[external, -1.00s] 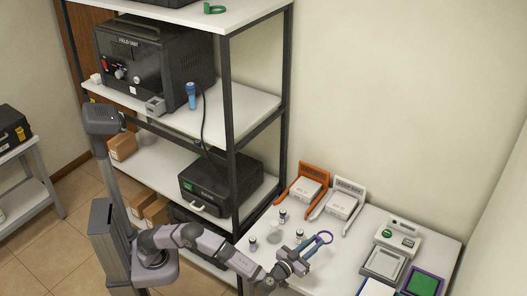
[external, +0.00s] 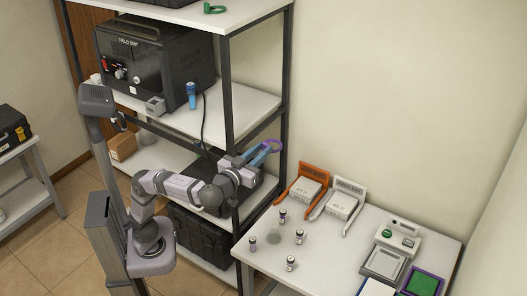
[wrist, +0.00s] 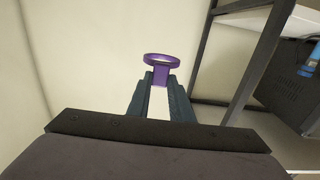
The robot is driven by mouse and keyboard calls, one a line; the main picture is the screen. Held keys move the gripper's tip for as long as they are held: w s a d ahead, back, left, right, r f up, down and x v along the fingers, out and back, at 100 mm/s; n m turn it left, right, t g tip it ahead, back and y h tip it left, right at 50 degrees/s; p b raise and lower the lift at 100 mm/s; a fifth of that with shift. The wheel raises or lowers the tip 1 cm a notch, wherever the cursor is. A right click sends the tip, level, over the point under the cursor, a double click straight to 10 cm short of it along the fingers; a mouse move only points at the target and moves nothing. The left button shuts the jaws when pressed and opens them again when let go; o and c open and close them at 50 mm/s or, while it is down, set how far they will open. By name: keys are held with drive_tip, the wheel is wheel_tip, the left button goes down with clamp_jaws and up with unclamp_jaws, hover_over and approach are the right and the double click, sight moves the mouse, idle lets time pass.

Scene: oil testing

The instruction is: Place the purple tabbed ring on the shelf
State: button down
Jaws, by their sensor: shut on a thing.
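The purple tabbed ring (wrist: 162,63) is held by its tab between the two blue fingers of my gripper (wrist: 160,84) in the wrist view. The ring part sticks out beyond the fingertips. In the external view the ring (external: 272,145) and my gripper (external: 262,153) are in the air, beside the shelf's front right post. The shelf (external: 205,118) is a dark metal rack with several white boards. Its top board (external: 185,14) holds a green tabbed ring (external: 214,9). The wrist view shows part of the rack at the right.
The dark post (external: 229,120) stands close to my gripper.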

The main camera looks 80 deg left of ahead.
drive_tip(key=s+a+r+n+g+y+p, duration=0.1)
drive_tip(key=s+a+r+p, duration=0.1)
drive_tip(key=s+a+r, duration=0.55)
drive_tip(key=n+g+y+p, duration=0.4)
drive_tip(key=n+g+p, duration=0.4)
drive_tip(key=g+p, duration=0.55)
hover_over(201, 129)
drive_tip(key=p, duration=0.2)
wheel_tip(201, 129, down, 8)
drive_tip(key=t, duration=0.2)
drive_tip(key=shift+d+f, duration=0.1)
drive_tip(key=shift+f, duration=0.1)
drive_tip(key=shift+f, duration=5)
